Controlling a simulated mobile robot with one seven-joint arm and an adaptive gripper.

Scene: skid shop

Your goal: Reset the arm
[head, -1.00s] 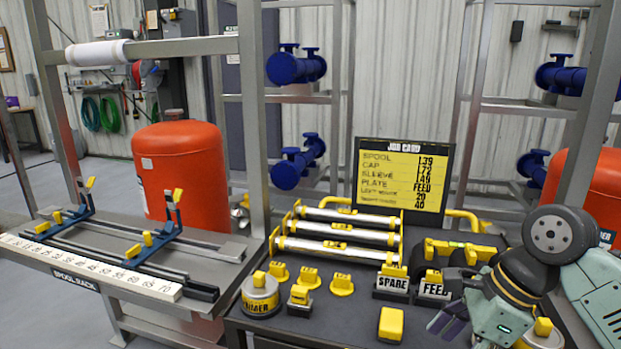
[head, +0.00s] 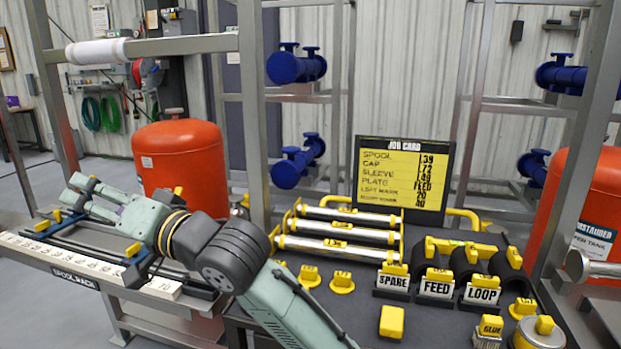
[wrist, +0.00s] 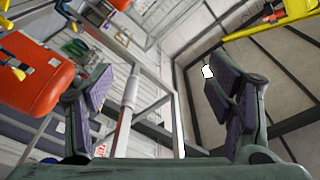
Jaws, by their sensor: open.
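My gripper (head: 88,196) is at the left in the head view, above the spool rack (head: 75,279) with its white ruler strip. My arm crosses from the lower middle and hides part of the rack. In the wrist view my gripper (wrist: 165,95) has its two purple-padded fingers wide apart with nothing between them. The wrist camera looks out at the frame posts, the wall and the orange tank (wrist: 35,70).
The bench holds silver spools (head: 340,228), SPARE, FEED and LOOP plates, yellow caps and a yellow block (head: 391,322). An orange tank (head: 180,160) stands behind the rack. A steel post (head: 252,120) rises between rack and bench.

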